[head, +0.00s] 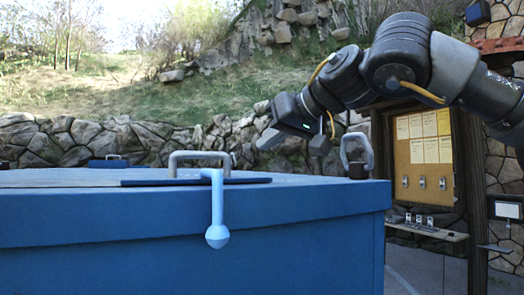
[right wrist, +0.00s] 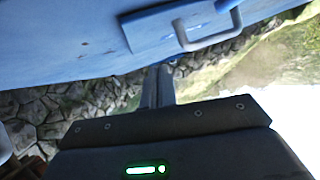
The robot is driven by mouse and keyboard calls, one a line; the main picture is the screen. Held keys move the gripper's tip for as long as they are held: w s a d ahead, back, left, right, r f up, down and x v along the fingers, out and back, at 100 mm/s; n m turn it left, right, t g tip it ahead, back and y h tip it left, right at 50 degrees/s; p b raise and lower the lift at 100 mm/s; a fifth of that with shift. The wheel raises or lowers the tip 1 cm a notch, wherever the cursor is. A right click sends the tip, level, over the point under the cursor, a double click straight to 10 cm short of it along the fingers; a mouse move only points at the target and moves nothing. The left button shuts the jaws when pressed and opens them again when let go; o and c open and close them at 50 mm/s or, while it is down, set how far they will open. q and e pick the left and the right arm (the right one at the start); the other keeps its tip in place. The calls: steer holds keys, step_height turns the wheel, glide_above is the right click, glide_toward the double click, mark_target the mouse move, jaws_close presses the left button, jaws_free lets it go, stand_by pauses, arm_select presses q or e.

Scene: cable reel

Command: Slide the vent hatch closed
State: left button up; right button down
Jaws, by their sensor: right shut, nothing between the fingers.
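The vent hatch appears to be the flat dark blue panel (head: 245,181) on top of a large blue box (head: 120,222), with a grey bar handle (head: 186,155). A light blue lever with a ball end (head: 216,236) hangs over the box's front edge by the panel. I cannot tell how far the hatch is open. My right gripper (head: 270,139) is shut and empty, above the box top and right of the handle. In the right wrist view, its closed fingers (right wrist: 160,70) point towards a raised blue panel (right wrist: 150,34) with a grey handle (right wrist: 208,32), apart from it. My left gripper is out of view.
Another grey loop handle (head: 358,148) stands at the right end of the box top. A notice board (head: 424,140) and a shelf (head: 430,229) are at the right. A stone wall (head: 60,142) runs behind the box. The air above the box's left side is clear.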

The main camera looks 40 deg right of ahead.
steer(key=s, duration=0.1)
steer(key=s+a, duration=0.1)
steer(key=s+b, duration=0.1)
steer(key=s, duration=0.1)
steer(key=shift+s+a+r, duration=0.1)
steer(key=shift+a+r, duration=0.1)
steer(key=shift+r, duration=0.15)
